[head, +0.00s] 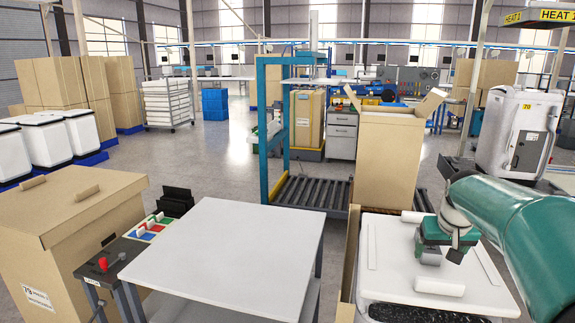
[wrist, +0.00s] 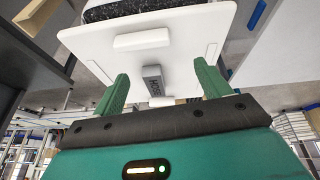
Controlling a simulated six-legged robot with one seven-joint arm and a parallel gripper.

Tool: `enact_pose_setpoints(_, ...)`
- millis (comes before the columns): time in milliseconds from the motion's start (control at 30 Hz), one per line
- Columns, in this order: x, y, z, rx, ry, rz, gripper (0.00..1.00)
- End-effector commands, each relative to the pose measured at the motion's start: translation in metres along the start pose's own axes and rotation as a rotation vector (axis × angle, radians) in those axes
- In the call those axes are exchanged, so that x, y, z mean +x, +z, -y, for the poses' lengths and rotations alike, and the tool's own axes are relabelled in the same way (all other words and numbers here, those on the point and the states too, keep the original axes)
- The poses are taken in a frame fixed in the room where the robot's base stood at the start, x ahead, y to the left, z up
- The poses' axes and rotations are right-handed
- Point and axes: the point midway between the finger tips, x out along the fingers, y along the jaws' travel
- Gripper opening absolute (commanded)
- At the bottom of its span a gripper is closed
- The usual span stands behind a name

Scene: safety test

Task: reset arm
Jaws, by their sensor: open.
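My gripper (wrist: 160,90) is open in the wrist view, with its two green fingers apart. A small grey block (wrist: 153,81) on a white panel (wrist: 213,37) shows between and beyond the fingers. I cannot tell from this view whether the fingers touch anything. In the head view my green arm reaches in from the right, and its end is over the white panel (head: 385,262). The fingertips are not clear there.
A white table (head: 225,255) stands at front centre, with a control box with a red knob (head: 103,264) on its left. A large cardboard box (head: 60,230) is at the left. A tall open carton (head: 388,158) stands behind the panel. Grey floor is free farther back.

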Motion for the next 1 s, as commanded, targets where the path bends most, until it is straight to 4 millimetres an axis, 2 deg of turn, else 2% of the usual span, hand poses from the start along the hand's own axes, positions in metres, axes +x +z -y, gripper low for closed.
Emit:
enact_pose_setpoints(167, -0.040, 0.043, 0.048, -0.046, 0.007, -0.019, 0.76)
enact_pose_setpoints(400, -0.082, 0.127, 0.102, -0.093, -0.011, -0.051, 0.76)
enact_pose_setpoints(533, -0.095, 0.176, 0.121, -0.113, -0.037, -0.071, 0.76)
enact_pose_setpoints(700, -0.100, 0.237, 0.137, -0.133, -0.086, -0.092, 0.76)
enact_pose_setpoints(800, -0.098, 0.262, 0.143, -0.142, -0.111, -0.098, 0.76)
enact_pose_setpoints(867, -0.097, 0.271, 0.144, -0.144, -0.121, -0.099, 0.76)
enact_pose_setpoints(1000, -0.097, 0.271, 0.144, -0.144, -0.121, -0.099, 0.76)
